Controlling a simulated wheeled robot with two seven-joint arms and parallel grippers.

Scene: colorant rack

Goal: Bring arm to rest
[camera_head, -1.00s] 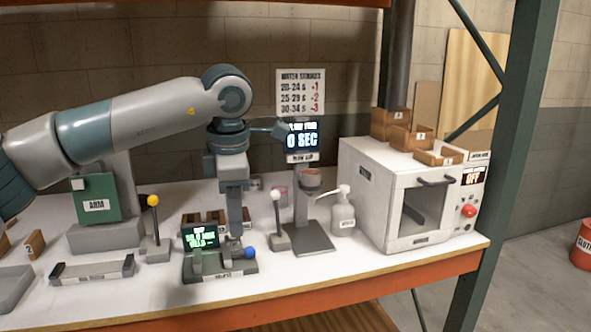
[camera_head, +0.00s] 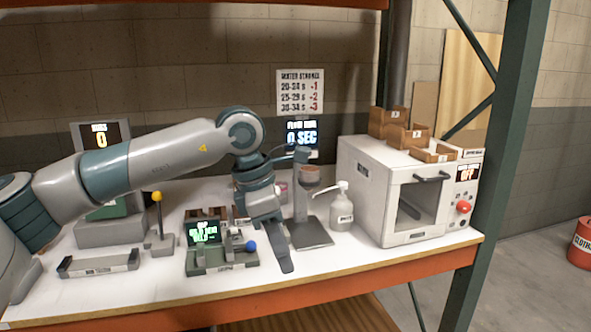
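My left arm (camera_head: 150,160) reaches in from the left over the white table (camera_head: 150,290). It bends down at the elbow, and my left gripper (camera_head: 284,262) points downward above the table's front half. The gripper is seen edge-on, so I cannot tell whether its fingers are apart. No object shows in it. It is just right of the small device with a green-lit screen (camera_head: 207,232) and a blue knob (camera_head: 250,246), and in front of the grey stand (camera_head: 309,233). My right gripper is not in view.
A white pump bottle (camera_head: 341,210) and a white oven (camera_head: 400,195) stand to the right, with wooden boxes (camera_head: 397,132) on the oven. A yellow-knob lever (camera_head: 157,220) and a grey tray (camera_head: 98,263) are left. The table's front right strip is clear.

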